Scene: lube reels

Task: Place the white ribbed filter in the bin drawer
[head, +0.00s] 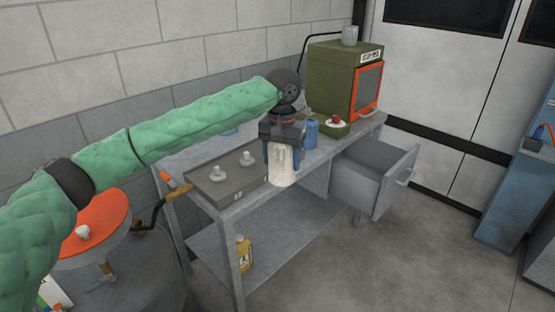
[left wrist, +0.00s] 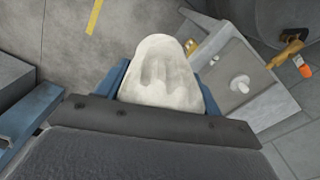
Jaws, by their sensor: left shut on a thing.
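The white ribbed filter (head: 283,168) hangs upright in my left gripper (head: 282,150), in front of the workbench's front edge. The gripper's blue fingers are shut on its sides. In the left wrist view the filter (left wrist: 160,72) sits between the two blue fingers (left wrist: 163,95). The grey bin drawer (head: 374,178) is pulled out at the right end of the bench, to the right of the filter and apart from it. Its inside shows only in part, and I see nothing in it. My right gripper is in neither view.
A grey tray (head: 222,184) with white knobs lies on the bench. A blue can (head: 312,133) and a green box with an orange-framed front (head: 345,80) stand behind. A yellow bottle (head: 243,253) is on the lower shelf. An orange-topped drum (head: 95,225) stands at left.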

